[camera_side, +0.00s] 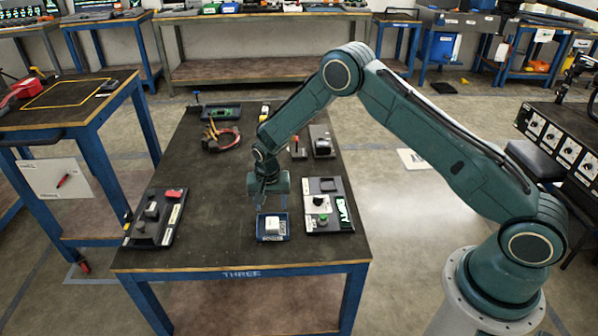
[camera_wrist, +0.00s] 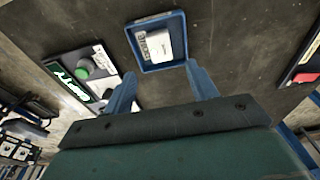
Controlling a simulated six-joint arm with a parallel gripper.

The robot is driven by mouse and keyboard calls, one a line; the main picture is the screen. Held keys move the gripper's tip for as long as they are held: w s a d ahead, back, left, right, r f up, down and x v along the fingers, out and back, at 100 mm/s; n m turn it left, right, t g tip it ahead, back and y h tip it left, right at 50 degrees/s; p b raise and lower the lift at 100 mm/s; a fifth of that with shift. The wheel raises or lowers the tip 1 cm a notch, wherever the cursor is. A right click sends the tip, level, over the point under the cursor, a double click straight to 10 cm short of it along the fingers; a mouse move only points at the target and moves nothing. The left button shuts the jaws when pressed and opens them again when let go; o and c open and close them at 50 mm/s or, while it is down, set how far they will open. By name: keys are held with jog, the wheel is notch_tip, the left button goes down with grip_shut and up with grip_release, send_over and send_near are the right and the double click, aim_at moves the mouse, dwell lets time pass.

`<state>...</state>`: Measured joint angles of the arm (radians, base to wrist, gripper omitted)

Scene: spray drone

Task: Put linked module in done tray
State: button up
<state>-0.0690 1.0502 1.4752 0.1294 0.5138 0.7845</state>
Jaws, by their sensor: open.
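A white block (camera_side: 272,224), which looks like the module, sits inside a small blue-rimmed tray (camera_side: 259,237) near the front of the table. The tray has a label that I cannot read for certain. In the wrist view the white block (camera_wrist: 159,45) lies flat inside the tray (camera_wrist: 134,47), beside the label. My gripper (camera_side: 272,206) is above and just behind the tray. In the wrist view its two blue fingers (camera_wrist: 162,88) are spread apart with nothing between them. The block is apart from the fingers.
A panel (camera_side: 345,222) with a knob and a green button stands close to the right of the tray. Another panel (camera_side: 157,218) with a red switch lies at the left edge. A cable coil (camera_side: 221,138) and small devices lie farther back. The table between is clear.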

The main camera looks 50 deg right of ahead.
jog(key=shift+s+a+r, duration=0.1)
jog(key=shift+r, duration=0.65)
jog(key=shift+s+a+r, duration=0.1)
jog(key=shift+r, duration=0.65)
jog(key=shift+r, duration=0.1)
jog(key=s+r+n+t, duration=0.15)
jog(key=s+r, duration=0.45)
jog(key=r, duration=0.7)
jog(key=s+r+n+t, duration=0.15)
jog(key=s+r, duration=0.35)
jog(key=r, duration=0.7)
jog(key=s+r+n, duration=0.3)
jog(key=s+r, duration=0.1)
jog(key=s, duration=0.9)
jog(key=s+d+r+n+t+y, duration=0.1)
jog(key=s+r+n, duration=0.2)
jog(key=s, duration=1)
jog(key=shift+s+r, duration=0.3)
jog(key=shift+r, duration=0.25)
jog(key=shift+w+d, duration=0.1)
jog(key=shift+c, duration=0.3)
